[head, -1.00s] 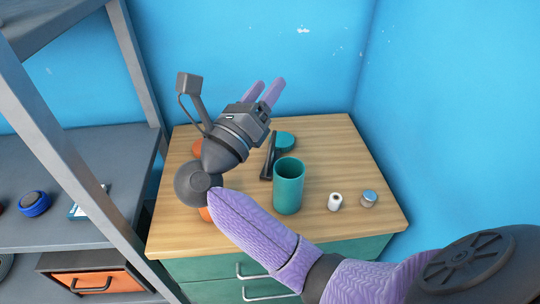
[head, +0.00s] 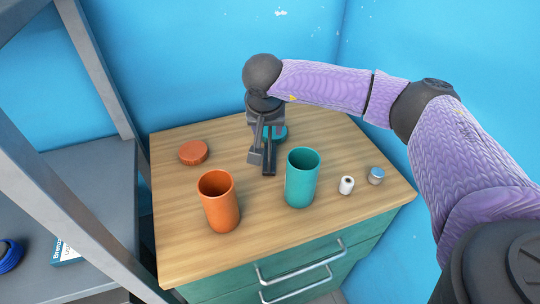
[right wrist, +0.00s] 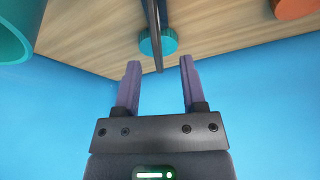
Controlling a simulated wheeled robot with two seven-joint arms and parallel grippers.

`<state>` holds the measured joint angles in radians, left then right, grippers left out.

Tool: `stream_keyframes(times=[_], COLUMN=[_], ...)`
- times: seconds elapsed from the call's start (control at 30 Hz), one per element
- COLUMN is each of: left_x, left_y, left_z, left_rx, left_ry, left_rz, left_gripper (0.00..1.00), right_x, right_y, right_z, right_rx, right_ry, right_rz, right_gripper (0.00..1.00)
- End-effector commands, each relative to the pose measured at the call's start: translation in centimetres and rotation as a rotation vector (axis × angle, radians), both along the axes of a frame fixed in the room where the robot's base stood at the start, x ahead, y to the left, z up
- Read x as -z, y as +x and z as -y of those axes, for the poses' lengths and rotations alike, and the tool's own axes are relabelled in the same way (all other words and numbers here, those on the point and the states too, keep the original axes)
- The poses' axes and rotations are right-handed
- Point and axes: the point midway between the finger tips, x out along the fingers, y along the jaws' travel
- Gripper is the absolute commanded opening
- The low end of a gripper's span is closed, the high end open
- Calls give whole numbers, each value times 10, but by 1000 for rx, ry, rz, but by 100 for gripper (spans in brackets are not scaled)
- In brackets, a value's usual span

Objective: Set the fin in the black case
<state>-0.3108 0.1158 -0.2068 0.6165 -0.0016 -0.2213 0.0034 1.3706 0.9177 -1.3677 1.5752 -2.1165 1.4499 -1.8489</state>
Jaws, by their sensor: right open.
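A dark, narrow, elongated object (head: 269,161) stands on the wooden top beside a teal lid; I cannot tell whether it is the fin or the black case. In the right wrist view this dark object (right wrist: 155,28) appears as a thin bar in line with the gap between my fingers. My right gripper (head: 266,134) points down behind it, partly hidden by its own wrist parts. In the right wrist view the gripper (right wrist: 160,63) is open, with nothing clearly held. No separate fin or case can be made out. My left gripper is out of view.
A teal cup (head: 302,178) and an orange cup (head: 218,201) stand in front. A teal lid (right wrist: 166,42) lies close by; an orange lid (head: 193,152) lies left. A white roll (head: 346,185) and a silver-blue jar (head: 376,176) stand right. A grey shelf (head: 95,180) borders the left.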

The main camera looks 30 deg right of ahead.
Motion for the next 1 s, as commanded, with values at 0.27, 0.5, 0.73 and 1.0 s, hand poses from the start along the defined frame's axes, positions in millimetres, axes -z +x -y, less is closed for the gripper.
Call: stream_keyframes(times=[0.27,0.5,0.73,1.0], left_x=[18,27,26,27], left_y=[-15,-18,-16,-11], left_z=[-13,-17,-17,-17], left_rx=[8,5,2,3], left_ry=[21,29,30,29], left_rz=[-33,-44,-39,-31], left_gripper=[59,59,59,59], right_x=[52,77,76,76], right_y=[7,14,14,14], right_z=[10,16,16,16], right_rx=[1,0,0,1], right_ry=[4,7,7,8], right_rz=[-5,-1,-1,-1], right_gripper=[53,53,38,0])
